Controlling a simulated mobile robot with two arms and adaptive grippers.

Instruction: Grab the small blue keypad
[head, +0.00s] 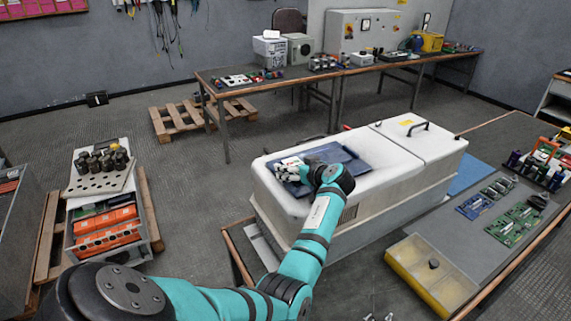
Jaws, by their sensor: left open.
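My left arm reaches in from the bottom left, over the white cabinet (395,160). My left gripper (284,170) is open near the cabinet's left end, at the edge of a dark blue flat item (345,158) lying on top. I cannot tell whether it touches that item. A small blue board-like piece (474,207) lies on the right-hand bench, well apart from my gripper; it may be the blue keypad, but it is too small to be sure. My right gripper is out of view.
Green circuit boards (515,225) and a yellow tray (430,275) are on the right bench. A cart (105,210) with orange items stands at left. A long bench (280,82) with equipment is at the back. Open floor lies between.

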